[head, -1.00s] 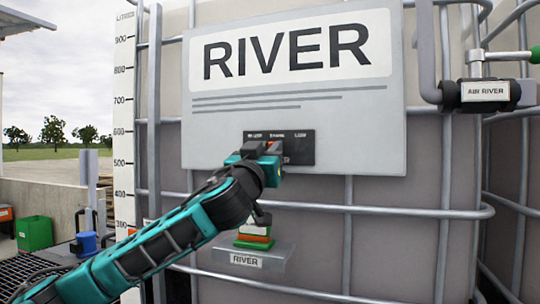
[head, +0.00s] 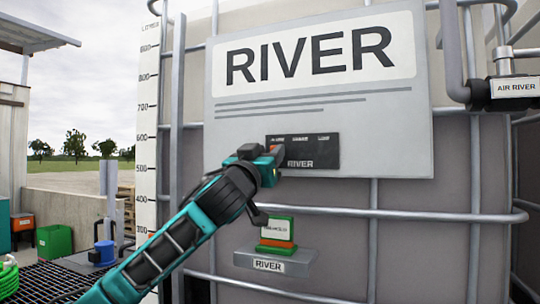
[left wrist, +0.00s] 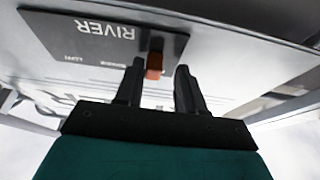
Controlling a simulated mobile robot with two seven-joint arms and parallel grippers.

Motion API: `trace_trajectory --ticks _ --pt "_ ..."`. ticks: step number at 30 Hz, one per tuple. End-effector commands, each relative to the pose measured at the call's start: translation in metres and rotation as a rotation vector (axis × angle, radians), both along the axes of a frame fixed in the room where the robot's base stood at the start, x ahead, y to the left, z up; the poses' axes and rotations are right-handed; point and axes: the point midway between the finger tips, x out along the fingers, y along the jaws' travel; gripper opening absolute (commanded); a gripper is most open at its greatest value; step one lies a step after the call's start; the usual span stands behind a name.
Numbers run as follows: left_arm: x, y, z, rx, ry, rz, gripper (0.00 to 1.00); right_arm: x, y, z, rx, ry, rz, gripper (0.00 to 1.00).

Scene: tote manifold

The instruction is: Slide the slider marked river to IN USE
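The dark slider plate (head: 318,152) marked RIVER is on the grey RIVER sign (head: 390,130). It has three small labels along its top; the left one looks like IN USE and the right one like LOW. The orange slider knob (left wrist: 154,64) shows in the left wrist view between my left gripper's (left wrist: 159,68) fingertips, closer to the left finger. The fingers are apart, with a gap beside the knob. In the head view my left gripper (head: 272,156) is at the plate's left end, under the left label, and hides most of the knob. My right gripper is out of view.
A shelf marked RIVER (head: 272,264) with a green, white and orange block (head: 277,238) sits below the sign. Metal cage bars (head: 400,214) cross the tank. A valve marked AIR RIVER (head: 513,88) is at the right. A green crate (head: 54,241) stands at the left.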

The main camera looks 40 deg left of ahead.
Motion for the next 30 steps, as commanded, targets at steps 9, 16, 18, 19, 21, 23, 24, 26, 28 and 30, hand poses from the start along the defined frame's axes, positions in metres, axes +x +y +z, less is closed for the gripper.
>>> trace_trajectory --ticks 9,16,18,19,21,23,24,26,28,30 --pt "-0.001 -0.002 -0.001 0.001 -0.001 -0.004 0.45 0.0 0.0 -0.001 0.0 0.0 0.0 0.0" --pt "-0.023 -0.008 -0.014 0.004 -0.001 -0.005 0.45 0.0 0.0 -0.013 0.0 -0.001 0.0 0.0" --pt "-0.036 -0.011 -0.021 0.004 0.0 -0.006 0.45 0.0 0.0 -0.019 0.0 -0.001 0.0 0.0" --pt "-0.042 -0.012 -0.023 0.003 0.001 -0.005 0.45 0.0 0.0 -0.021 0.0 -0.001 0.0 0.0" --pt "-0.056 -0.016 -0.03 0.004 0.0 -0.004 0.45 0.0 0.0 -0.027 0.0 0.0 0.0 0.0" --pt "-0.068 -0.019 -0.034 0.004 0.0 -0.005 0.45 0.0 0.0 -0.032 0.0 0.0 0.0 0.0" --pt "-0.076 -0.02 -0.038 0.005 0.0 -0.003 0.45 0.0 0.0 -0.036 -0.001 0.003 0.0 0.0" --pt "-0.086 -0.023 -0.042 0.003 0.001 -0.004 0.45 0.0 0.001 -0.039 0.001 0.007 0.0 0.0" --pt "-0.097 -0.025 -0.045 0.003 0.001 -0.003 0.45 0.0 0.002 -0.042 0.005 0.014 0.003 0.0" --pt "-0.105 -0.027 -0.048 0.002 -0.001 -0.004 0.45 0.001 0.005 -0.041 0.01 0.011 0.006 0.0"
